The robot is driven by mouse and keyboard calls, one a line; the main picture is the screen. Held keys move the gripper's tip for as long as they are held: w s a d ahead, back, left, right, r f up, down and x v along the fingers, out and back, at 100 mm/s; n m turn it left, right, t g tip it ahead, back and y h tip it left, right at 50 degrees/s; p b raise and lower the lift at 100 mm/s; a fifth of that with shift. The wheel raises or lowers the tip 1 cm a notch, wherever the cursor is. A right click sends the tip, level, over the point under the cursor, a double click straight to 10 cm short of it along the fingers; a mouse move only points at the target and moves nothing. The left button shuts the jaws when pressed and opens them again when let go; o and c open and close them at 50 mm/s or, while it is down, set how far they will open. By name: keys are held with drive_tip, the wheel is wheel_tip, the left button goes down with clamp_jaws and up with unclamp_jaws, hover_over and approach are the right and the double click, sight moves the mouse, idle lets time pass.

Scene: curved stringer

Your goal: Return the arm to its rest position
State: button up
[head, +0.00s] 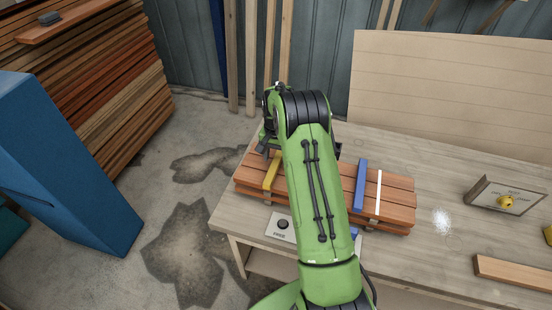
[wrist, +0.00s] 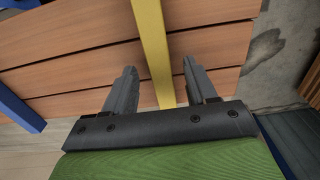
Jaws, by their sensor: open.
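My green arm (head: 318,185) reaches forward over the workbench, and its near links hide part of the slatted wooden piece. My gripper (wrist: 159,66) has its two dark fingers apart with nothing held between them. In the wrist view a yellow bar (wrist: 152,40) runs across the slats and shows between the fingers; I cannot tell how far above it they are. In the head view the dark gripper end (head: 267,142) is only partly visible, close to the far end of the yellow bar (head: 272,172).
The slatted wooden piece (head: 397,214) lies on the workbench (head: 430,165), with a blue bar (head: 360,185) and a white strip (head: 378,192) across it. A sign box (head: 505,197) and a loose board (head: 512,273) are at right. A blue cabinet (head: 65,160) and stacked lumber (head: 110,90) stand left.

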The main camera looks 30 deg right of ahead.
wheel_tip(320, 180, up, 11)
drive_tip(key=shift+f, duration=0.15)
